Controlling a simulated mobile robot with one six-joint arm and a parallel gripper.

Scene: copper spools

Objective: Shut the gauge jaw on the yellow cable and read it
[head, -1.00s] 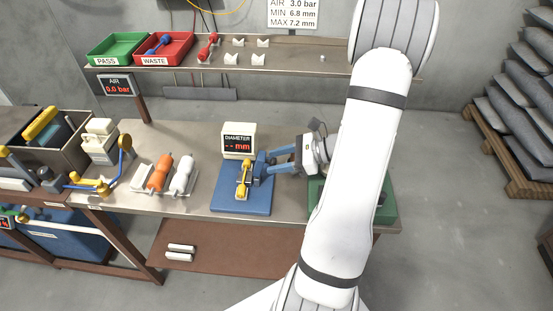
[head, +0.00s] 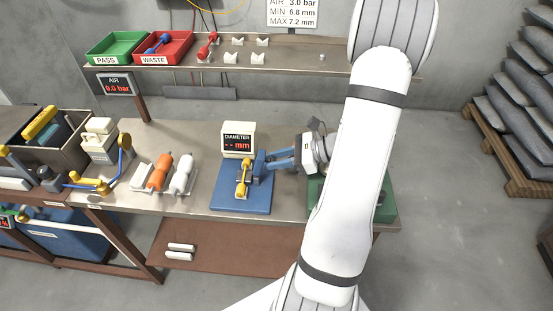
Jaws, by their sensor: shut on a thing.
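The gauge has a blue base plate (head: 225,200) and a white display (head: 238,137) reading "DIAMETER -- mm". The yellow cable (head: 242,182) is a short piece with thicker ends, lying on the gauge in front of the display. The blue gauge jaw (head: 259,168) stands at the cable's right side. My gripper (head: 269,162) reaches in from the right with its blue fingers shut on the gauge jaw. The exact contact, and whether the jaw touches the cable, is too small to tell.
An orange piece (head: 159,172) and a white piece (head: 182,174) lie left of the gauge. A green PASS tray (head: 107,60) and a red WASTE tray (head: 150,60) sit on the shelf. A green case (head: 384,208) lies partly behind my arm. The air display (head: 117,87) reads 0.0 bar.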

